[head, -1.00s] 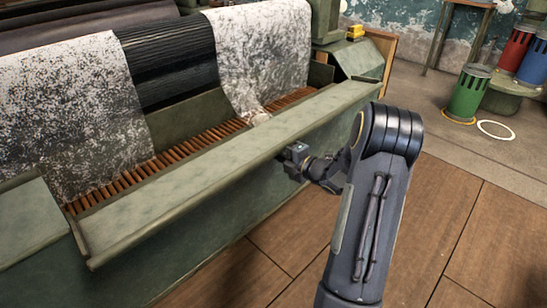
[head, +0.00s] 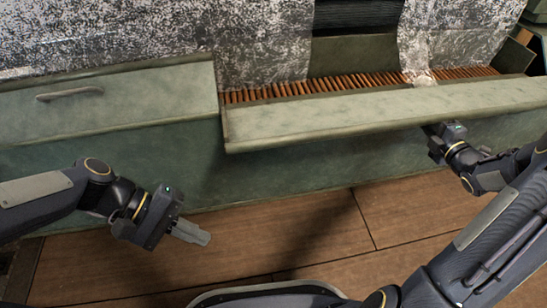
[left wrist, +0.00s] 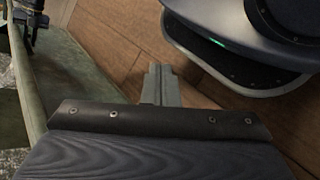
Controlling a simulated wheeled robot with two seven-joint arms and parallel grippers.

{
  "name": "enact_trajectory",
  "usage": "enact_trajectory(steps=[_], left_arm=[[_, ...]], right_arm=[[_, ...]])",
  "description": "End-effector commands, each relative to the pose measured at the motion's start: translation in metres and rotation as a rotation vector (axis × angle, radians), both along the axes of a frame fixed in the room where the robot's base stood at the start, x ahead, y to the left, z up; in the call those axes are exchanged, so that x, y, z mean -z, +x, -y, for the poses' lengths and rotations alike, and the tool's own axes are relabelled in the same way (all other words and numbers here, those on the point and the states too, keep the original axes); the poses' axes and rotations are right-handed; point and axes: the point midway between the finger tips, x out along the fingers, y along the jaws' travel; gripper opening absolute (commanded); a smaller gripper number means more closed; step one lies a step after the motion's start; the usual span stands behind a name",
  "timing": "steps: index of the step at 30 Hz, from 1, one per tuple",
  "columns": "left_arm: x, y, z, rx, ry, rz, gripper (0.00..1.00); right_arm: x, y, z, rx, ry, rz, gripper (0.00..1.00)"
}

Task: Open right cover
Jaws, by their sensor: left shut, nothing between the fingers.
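The right cover (head: 370,114) is a long pale green panel on the front of the green machine. It stands tilted outward, and a row of orange-brown slats (head: 330,84) shows behind it. My right gripper (head: 436,134) is at the underside of the cover's front edge, right of its middle. Its fingertips are hidden by the cover, so contact and jaw state cannot be told. My left gripper (head: 192,232) is shut and empty, low in front of the machine, below and left of the right cover. Its closed fingers show in the left wrist view (left wrist: 160,84).
A left cover (head: 110,103) with a bar handle (head: 70,94) lies closed beside the right cover. Speckled grey-white sheets (head: 260,40) hang behind the slats, with a black ribbed roller (head: 355,14) between them. The wooden floor (head: 310,225) in front of the machine is clear.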

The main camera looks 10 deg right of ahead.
Motion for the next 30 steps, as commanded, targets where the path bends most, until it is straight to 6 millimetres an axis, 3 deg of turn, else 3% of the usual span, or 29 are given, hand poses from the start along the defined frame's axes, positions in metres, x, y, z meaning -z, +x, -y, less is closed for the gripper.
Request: enact_trajectory(steps=[6,15,24,30], left_arm=[[0.012,0.023,0.033,-0.035,-0.246,-0.328,0.0],[0.034,0.065,0.067,-0.132,-0.614,-0.747,0.0],[0.075,0.111,0.086,-0.281,-1.006,-1.124,0.0],[0.103,0.129,0.09,-0.371,-1.197,-1.284,0.0]], right_arm=[[-0.002,-0.002,0.002,0.005,-0.002,0.003,0.0],[-0.002,-0.002,0.003,0.006,-0.002,0.002,0.0],[-0.002,-0.002,0.003,0.006,-0.001,0.002,0.0],[-0.002,-0.002,0.003,0.007,-0.001,0.002,0.0]])
